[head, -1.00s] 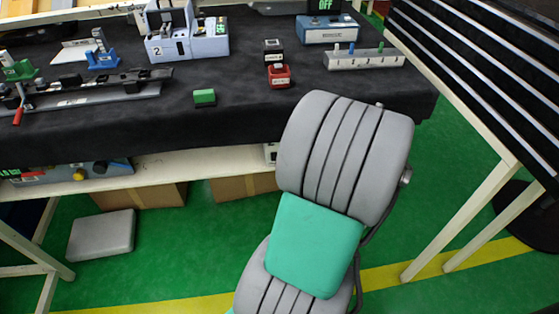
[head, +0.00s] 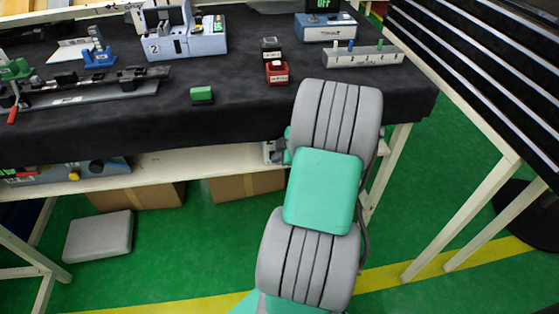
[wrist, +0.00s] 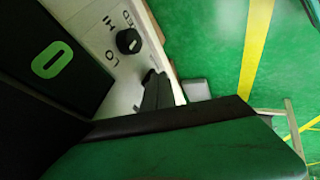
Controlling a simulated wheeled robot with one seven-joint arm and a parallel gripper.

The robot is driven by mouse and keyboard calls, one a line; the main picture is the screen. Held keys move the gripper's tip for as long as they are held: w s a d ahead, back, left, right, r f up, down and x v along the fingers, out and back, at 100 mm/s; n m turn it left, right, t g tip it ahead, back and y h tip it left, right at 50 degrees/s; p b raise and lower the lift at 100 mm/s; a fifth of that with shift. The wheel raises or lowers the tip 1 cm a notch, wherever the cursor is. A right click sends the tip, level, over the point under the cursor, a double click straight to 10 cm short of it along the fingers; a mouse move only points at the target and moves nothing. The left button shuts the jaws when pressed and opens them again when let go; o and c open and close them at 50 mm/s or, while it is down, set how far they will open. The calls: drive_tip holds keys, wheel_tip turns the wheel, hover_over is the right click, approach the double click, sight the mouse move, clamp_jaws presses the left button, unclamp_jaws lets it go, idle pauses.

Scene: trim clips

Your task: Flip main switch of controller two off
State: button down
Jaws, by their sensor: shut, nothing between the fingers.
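In the wrist view, a controller's pale front panel (wrist: 112,28) is close and tilted, with a black round knob (wrist: 129,41) marked LO and HI. A dark display beside it shows a green 0 (wrist: 52,60). My gripper (wrist: 154,78) seems to be the dark, shut fingers beside the panel, below the knob; contact cannot be told. No main switch or controller number is readable there.
The black-covered table (head: 235,120) holds a blue-grey device marked 2 (head: 188,42), a box with an OFF display (head: 326,27), a red button box (head: 277,72) and a green block (head: 201,95). Slatted dark panels (head: 480,80) stand right.

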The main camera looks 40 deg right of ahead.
drive_tip(key=shift+f, duration=0.1)
drive_tip(key=shift+w+d+r+t+b, duration=0.1)
drive_tip(key=shift+r+t+b, duration=0.1)
drive_tip(key=shift+r+b, duration=0.25)
drive_tip(key=shift+w+d+r+t+b, duration=0.1)
drive_tip(key=shift+r+t+b, duration=0.1)
drive_tip(key=shift+r, duration=0.3)
drive_tip(key=s+a+f+p+v, duration=0.1)
drive_tip(key=a+v, duration=0.1)
drive_tip(key=v, duration=1)
drive_tip(key=shift+s+a, duration=0.2)
drive_tip(key=shift+s, duration=0.15)
drive_tip(key=shift+r, duration=0.1)
